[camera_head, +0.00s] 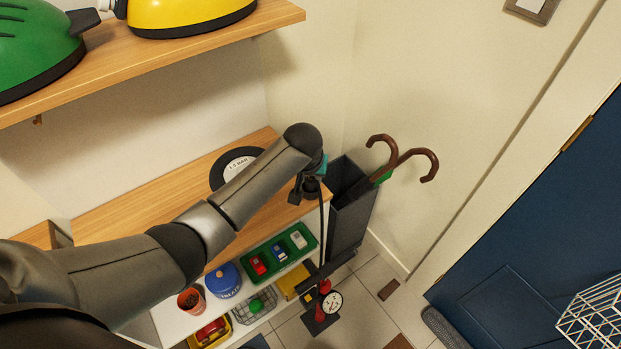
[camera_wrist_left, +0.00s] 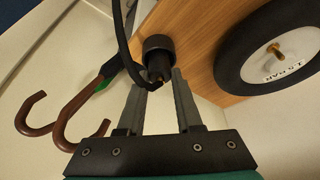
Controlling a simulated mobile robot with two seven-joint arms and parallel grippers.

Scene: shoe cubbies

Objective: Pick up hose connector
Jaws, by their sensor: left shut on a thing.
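A black hose (camera_head: 321,230) hangs down from there to a floor pump with a round white gauge (camera_head: 331,301). My right gripper is in neither view.
A wheel marked 1.5 BAR (camera_head: 237,163) lies on the wooden bench (camera_head: 130,205). A dark umbrella stand (camera_head: 349,225) with brown-handled umbrellas stands right of the gripper. Toy cars sit in a green tray (camera_head: 267,278) below. Helmets rest on the upper shelf (camera_head: 200,48).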

